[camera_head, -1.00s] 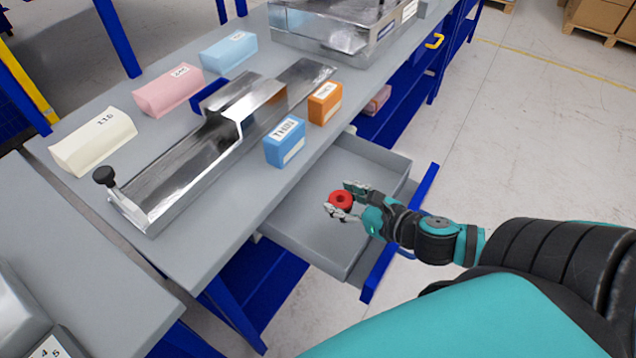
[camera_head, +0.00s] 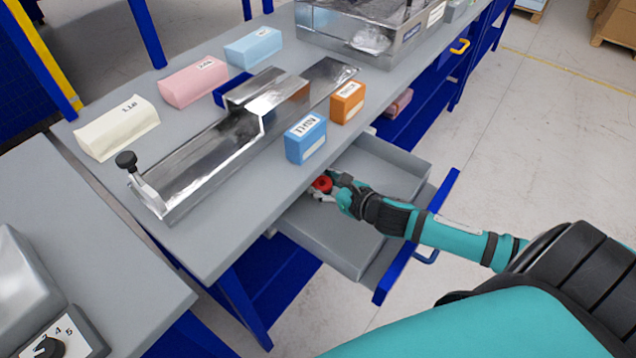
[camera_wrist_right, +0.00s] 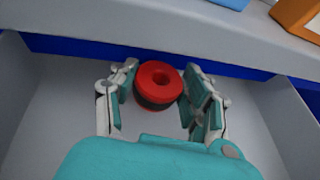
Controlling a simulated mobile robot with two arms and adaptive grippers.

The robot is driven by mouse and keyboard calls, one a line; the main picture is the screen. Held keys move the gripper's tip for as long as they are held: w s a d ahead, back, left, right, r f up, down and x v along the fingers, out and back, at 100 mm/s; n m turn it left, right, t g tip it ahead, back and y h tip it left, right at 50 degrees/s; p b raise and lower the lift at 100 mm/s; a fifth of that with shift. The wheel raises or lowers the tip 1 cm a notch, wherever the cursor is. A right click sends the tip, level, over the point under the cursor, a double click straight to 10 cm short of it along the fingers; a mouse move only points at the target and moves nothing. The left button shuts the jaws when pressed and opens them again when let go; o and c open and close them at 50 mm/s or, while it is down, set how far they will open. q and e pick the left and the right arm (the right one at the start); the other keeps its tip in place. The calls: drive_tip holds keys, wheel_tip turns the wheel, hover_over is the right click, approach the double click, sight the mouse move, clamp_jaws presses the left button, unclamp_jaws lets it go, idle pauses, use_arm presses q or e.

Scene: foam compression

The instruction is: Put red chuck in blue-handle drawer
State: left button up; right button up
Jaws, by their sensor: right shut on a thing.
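The red chuck (camera_head: 322,184) is a round red piece with a hole in its middle and a dark band, seen larger in the right wrist view (camera_wrist_right: 158,84). My right gripper (camera_head: 330,186) is shut on it, with a finger on either side in the right wrist view (camera_wrist_right: 160,92). Gripper and chuck are over the inside of the pulled-out grey drawer (camera_head: 395,170), near its table end. I cannot tell how high the chuck is above the drawer floor. My left gripper is not in view.
The table edge overhangs the drawer's back. A blue block (camera_head: 305,138) and an orange block (camera_head: 347,102) stand near that edge. A metal fixture (camera_head: 215,150) lies behind them, with cream (camera_head: 117,128), pink (camera_head: 194,82) and light blue (camera_head: 254,46) blocks beyond. A yellow handle (camera_head: 460,46) is farther right.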

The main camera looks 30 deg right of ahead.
sight(324, 187)
drive_tip(key=shift+w+a+f, duration=0.15)
drive_tip(key=shift+w+f, duration=0.35)
drive_tip(key=shift+w, duration=0.1)
drive_tip(key=shift+w+a+f, duration=0.15)
drive_tip(key=shift+w+f, duration=0.3)
drive_tip(key=shift+w, duration=0.1)
drive_tip(key=o, duration=1.2)
drive_tip(key=shift+s, duration=0.15)
drive_tip(key=v, duration=1.2)
drive_tip(key=shift+r, duration=0.1)
